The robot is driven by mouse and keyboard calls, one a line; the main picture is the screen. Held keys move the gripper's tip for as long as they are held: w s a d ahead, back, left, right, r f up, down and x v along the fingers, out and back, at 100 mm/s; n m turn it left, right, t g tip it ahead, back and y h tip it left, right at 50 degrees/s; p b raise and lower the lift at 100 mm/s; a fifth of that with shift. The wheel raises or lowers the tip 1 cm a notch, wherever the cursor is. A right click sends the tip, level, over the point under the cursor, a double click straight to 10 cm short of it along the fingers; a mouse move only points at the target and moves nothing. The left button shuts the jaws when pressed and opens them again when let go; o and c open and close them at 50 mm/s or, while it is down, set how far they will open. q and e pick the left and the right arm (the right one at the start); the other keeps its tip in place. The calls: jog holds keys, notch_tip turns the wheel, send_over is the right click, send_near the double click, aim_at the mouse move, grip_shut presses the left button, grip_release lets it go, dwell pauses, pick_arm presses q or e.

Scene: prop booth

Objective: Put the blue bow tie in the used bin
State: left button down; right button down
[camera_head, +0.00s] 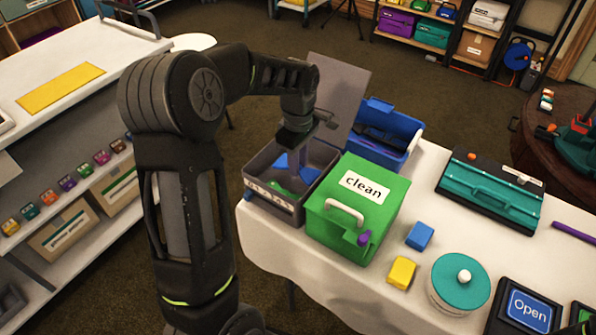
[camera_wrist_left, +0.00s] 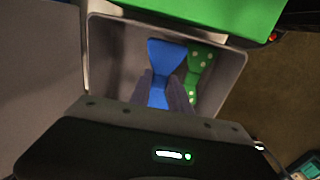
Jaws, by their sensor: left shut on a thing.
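The blue bow tie (camera_head: 283,161) is between the fingers of my left gripper (camera_head: 298,168), inside the open grey bin (camera_head: 262,209). The left wrist view shows the gripper (camera_wrist_left: 161,88) shut on the bow tie (camera_wrist_left: 166,52), within the bin's walls (camera_wrist_left: 232,75). A green bow tie with pale dots (camera_wrist_left: 199,66) lies in the bin beside it. The label on the bin's front is too small to read surely. Whether the blue bow tie touches the bin floor is hard to tell.
A green box marked "clean" (camera_head: 377,217) stands right beside the grey bin. The grey bin's raised lid (camera_head: 341,88) stands behind it. A blue toolbox (camera_head: 393,127), a teal case (camera_head: 489,190), a round teal-lidded tin (camera_head: 459,282) and small blocks share the white table.

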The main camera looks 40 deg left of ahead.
pick_arm(q)
jog(key=shift+f, duration=1.9)
jog(key=c, duration=1.2)
grip_release()
jog(key=shift+f, duration=0.1)
jog(key=shift+c, duration=0.2)
notch_tip(320, 180, up, 12)
jog(key=shift+r, duration=0.15)
